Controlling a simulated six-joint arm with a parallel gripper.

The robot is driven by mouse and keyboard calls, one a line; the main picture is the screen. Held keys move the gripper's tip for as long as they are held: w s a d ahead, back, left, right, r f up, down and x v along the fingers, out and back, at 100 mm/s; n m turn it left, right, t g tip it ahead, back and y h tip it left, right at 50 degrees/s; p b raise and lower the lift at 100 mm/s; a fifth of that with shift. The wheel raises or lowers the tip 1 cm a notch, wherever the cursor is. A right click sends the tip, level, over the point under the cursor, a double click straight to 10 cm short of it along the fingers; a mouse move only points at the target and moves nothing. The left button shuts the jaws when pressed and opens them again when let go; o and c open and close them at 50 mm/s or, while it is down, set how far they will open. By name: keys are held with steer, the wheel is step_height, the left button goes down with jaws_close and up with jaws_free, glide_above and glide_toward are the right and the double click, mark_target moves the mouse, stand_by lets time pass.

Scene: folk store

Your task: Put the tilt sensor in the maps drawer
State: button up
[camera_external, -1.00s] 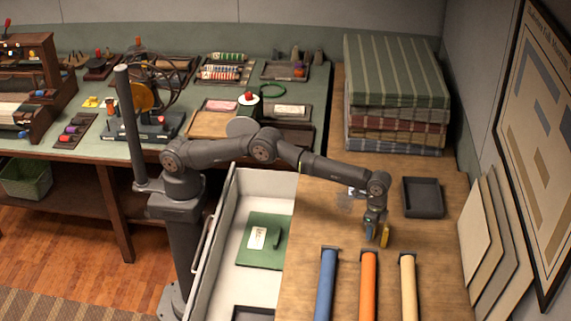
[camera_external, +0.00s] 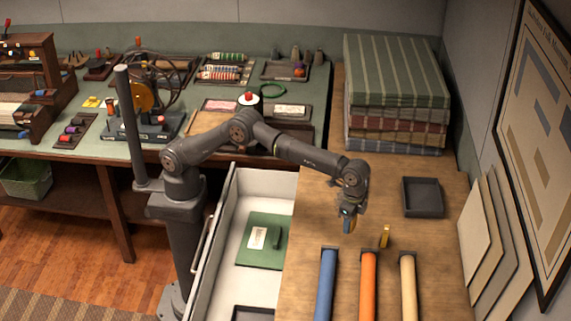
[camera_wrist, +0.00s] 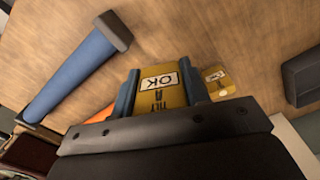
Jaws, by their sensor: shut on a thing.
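My gripper (camera_external: 348,222) is shut on a yellow block, the tilt sensor (camera_wrist: 163,98), and holds it above the wooden counter. In the wrist view, the block sits between my two blue-grey fingers and shows "TILT", an "A" and a white "OK" label. In the external view my gripper mostly hides it. A second, similar yellow block (camera_external: 384,236) stands on the counter to the right of my gripper; it also shows in the wrist view (camera_wrist: 218,81). A white drawer (camera_external: 262,186) is pulled open left of my gripper.
A green board (camera_external: 262,254) with a white card and a dark item lies in the drawer. Blue (camera_external: 328,285), orange (camera_external: 369,285) and cream (camera_external: 408,285) rolls lie at the counter's front. A dark tray (camera_external: 423,197) is at right. Striped folders (camera_external: 397,75) are stacked behind.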

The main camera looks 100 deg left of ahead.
steer(key=shift+s+d+r, duration=0.15)
steer(key=shift+r, duration=0.2)
step_height(320, 180, up, 5)
steer(key=shift+f, duration=0.1)
steer(key=s+a+r+n, duration=0.25)
steer(key=s+a, duration=0.25)
steer(key=a, duration=0.3)
steer(key=s+a+r+n, duration=0.2)
steer(key=s+a+n, duration=0.25)
steer(key=a, duration=0.35)
steer(key=s+a+f+n, duration=0.25)
steer(key=s+a, duration=0.45)
steer(key=s, duration=0.5)
steer(key=s+a+f+n, duration=0.2)
steer(key=s+a+n, duration=0.3)
steer(key=s, duration=0.8)
step_height(320, 180, down, 26)
steer(key=a, duration=0.1)
steer(key=shift+w+m, duration=0.45)
steer(key=shift+a, duration=0.2)
